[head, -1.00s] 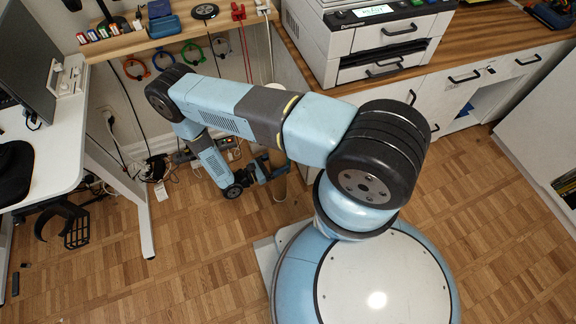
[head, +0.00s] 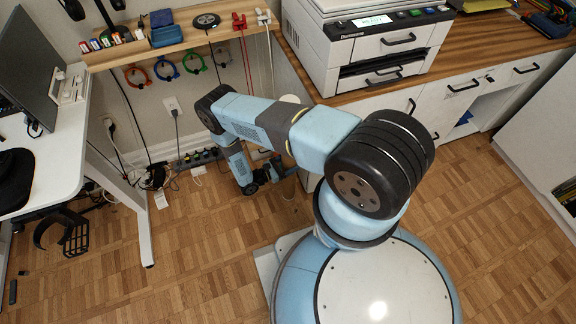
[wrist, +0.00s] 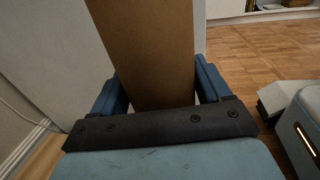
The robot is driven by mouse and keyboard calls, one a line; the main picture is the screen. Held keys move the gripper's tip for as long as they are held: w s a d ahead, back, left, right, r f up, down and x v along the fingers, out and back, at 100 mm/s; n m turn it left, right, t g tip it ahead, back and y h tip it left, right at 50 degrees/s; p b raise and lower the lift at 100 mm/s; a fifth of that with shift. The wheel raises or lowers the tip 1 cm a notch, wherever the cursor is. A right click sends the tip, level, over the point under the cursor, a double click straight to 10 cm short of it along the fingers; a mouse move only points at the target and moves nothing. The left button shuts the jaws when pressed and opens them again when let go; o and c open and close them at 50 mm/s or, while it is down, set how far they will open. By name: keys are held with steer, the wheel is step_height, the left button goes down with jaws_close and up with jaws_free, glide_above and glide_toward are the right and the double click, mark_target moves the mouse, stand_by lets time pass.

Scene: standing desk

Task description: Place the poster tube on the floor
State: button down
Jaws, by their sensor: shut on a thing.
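The poster tube (wrist: 150,50) is a brown cardboard tube that fills the upper middle of the wrist view. It stands between the two blue fingers of my gripper (wrist: 162,88), which is shut on it. In the head view my gripper (head: 276,173) is low beside the white cabinet, above the wooden floor (head: 215,245). There my arm hides most of the tube, and a pale round end (head: 290,99) shows just above the arm.
A power strip (head: 195,159) and loose cables lie along the wall. A white desk (head: 70,150) stands at left. A printer (head: 365,50) sits on the wooden-topped cabinet at right. The floor in front of the desk is mostly clear.

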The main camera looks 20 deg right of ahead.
steer(key=shift+f, duration=0.75)
jaws_free()
steer(key=shift+f, duration=0.1)
steer(key=s+a, duration=0.2)
steer(key=a, duration=0.9)
steer(key=shift+a, duration=0.4)
